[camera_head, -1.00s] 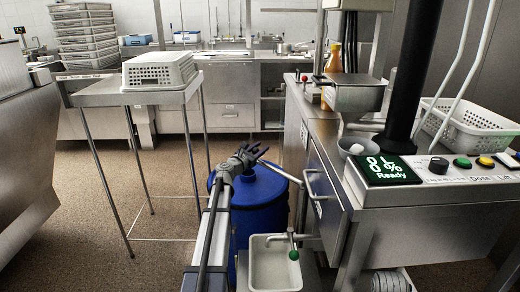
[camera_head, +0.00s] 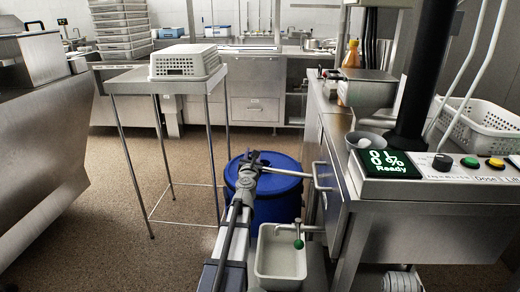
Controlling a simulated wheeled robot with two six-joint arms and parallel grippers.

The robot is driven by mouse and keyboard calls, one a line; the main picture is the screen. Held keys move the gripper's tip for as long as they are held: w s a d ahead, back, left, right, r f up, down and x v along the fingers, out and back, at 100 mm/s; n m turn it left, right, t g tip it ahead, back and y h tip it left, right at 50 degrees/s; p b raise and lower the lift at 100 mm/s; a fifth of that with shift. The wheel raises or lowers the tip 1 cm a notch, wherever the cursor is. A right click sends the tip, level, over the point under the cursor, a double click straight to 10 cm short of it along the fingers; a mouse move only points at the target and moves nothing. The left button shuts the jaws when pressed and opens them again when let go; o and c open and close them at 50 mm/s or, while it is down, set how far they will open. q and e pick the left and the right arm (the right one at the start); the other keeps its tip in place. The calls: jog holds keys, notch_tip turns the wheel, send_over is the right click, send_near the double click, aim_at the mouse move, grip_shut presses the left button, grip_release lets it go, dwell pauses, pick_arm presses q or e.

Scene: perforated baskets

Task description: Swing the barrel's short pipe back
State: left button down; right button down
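The blue barrel (camera_head: 285,208) stands on the floor left of the steel counter, partly hidden by my arm. A short metal pipe (camera_head: 290,173) crosses over its top, from beside my gripper to the counter's front; I cannot tell where its right end joins. My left gripper (camera_head: 254,158) is over the left part of the barrel's top, at the pipe's left end. Its fingers are small and dark, so I cannot tell if they are open or hold the pipe. My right gripper is not in view.
A pale tray (camera_head: 281,262) sits in front of the barrel, under a green-knobbed tap (camera_head: 298,243). The counter with a display (camera_head: 387,164) bounds the right. A steel table (camera_head: 130,82) with an upturned white basket (camera_head: 187,64) stands at the left. Floor between is clear.

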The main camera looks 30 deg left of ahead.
pick_arm(q)
jog(key=shift+s+d+n+g+y, duration=0.2)
jog(key=shift+s+n+g+y, duration=0.2)
jog(key=shift+s+y, duration=0.25)
jog(key=shift+s+d+n+g+y, duration=0.25)
jog(key=shift+s+n+y, duration=0.15)
jog(key=shift+s, duration=0.45)
jog(key=shift+s+d+n+g+y, duration=0.15)
jog(key=shift+s+n+g+y, duration=0.25)
jog(key=shift+s+y, duration=0.25)
jog(key=shift+s, duration=0.15)
jog(key=c, duration=0.5)
grip_release()
jog(key=v, duration=0.8)
jog(key=shift+a, duration=0.1)
